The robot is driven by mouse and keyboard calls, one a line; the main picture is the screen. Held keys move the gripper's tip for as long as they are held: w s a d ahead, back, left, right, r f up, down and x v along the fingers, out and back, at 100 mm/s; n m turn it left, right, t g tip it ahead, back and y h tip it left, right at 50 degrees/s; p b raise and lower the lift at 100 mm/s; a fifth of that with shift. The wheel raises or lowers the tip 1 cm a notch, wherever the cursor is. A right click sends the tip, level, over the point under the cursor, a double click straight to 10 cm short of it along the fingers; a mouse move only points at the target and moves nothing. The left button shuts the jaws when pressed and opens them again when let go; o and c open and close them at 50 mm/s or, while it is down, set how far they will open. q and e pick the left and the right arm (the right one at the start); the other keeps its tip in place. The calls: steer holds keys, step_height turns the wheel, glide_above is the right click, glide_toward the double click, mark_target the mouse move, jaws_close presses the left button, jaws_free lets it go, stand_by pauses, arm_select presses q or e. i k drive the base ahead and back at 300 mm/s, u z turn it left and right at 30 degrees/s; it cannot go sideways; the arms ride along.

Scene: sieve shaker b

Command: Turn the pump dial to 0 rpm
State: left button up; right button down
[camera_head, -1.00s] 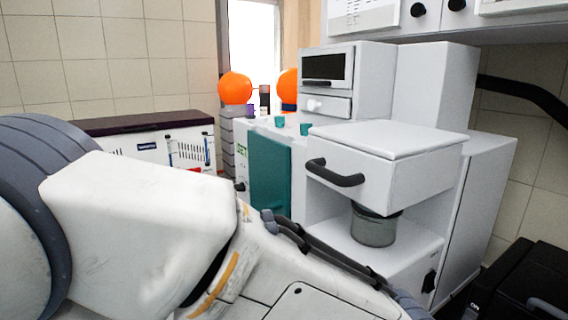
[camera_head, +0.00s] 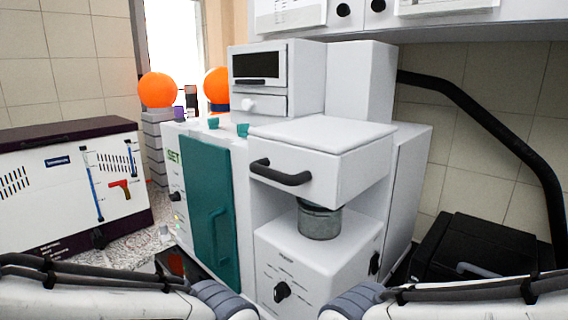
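A black dial (camera_head: 282,291) with a light pointer mark sits on the front of the white lower unit (camera_head: 300,262), among small printed markings too small to read. A second black knob (camera_head: 375,262) is on that unit's right side. Another small black knob (camera_head: 175,196) is on the narrow panel left of the green door. I cannot tell from the labels which one is the pump dial. My two arms come in along the bottom edge from left and right. Neither gripper shows in the head view.
A green door (camera_head: 212,205) with a handle is left of the dial unit. A white box with a black handle (camera_head: 280,172) overhangs a metal sieve cup (camera_head: 319,222). A black case (camera_head: 470,250) stands at right. A white chest (camera_head: 75,195) with a dark lid is at left.

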mark_target(282, 289)
steer(key=u, duration=2.3)
steer(key=k, duration=0.75)
steer(key=z, duration=0.8)
steer(key=i, duration=0.5)
steer(key=z, duration=0.05)
